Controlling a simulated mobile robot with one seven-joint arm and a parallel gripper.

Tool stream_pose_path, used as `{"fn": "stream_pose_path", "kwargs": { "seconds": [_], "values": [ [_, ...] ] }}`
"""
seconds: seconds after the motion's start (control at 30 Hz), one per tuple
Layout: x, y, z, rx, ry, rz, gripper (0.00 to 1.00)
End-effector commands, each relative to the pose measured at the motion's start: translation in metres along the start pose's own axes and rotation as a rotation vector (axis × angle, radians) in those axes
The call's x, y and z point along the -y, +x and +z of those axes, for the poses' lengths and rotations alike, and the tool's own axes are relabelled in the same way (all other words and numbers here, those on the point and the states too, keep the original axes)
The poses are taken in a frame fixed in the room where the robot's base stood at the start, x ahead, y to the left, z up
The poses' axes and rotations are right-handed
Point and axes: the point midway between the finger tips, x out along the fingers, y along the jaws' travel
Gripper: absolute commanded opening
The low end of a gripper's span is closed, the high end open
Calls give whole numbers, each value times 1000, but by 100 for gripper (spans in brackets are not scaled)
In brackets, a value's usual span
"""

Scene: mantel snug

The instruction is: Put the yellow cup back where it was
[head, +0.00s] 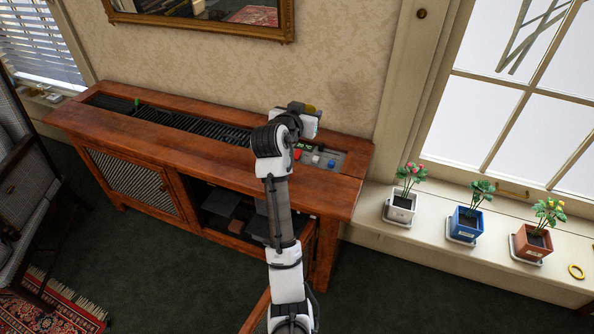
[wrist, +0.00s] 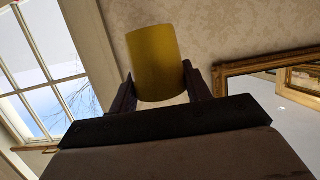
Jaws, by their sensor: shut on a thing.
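The yellow cup (wrist: 157,58) is between the two fingers of my gripper (wrist: 158,78) in the wrist view. The fingers press on its sides, and its plain curved wall faces the camera. In the head view only a small dark-yellow part of the cup (head: 310,108) shows at the far end of my gripper (head: 303,106). My gripper is above the right part of the wooden cabinet (head: 345,180), near the wall. My arm hides part of the cabinet top, so the spot under the cup cannot be fully seen.
Small red, white and blue items (head: 315,159) sit in a recess at the cabinet's right end. A dark slatted strip (head: 190,125) runs along its top. Several potted plants (head: 400,206) and a yellow ring (head: 576,271) stand on the window sill. A framed mirror (head: 205,20) hangs above.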

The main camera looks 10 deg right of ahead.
Motion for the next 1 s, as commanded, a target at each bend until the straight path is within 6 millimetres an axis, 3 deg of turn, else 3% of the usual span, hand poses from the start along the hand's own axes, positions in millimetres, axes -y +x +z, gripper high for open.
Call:
{"fn": "stream_pose_path", "kwargs": {
  "seconds": [0.17,0.6,1.0],
  "values": [
    [-1,6,20,6,-2,2,23],
    [-1,39,127,5,-3,1,23],
    [-1,53,174,4,-2,1,23]
  ]
}}
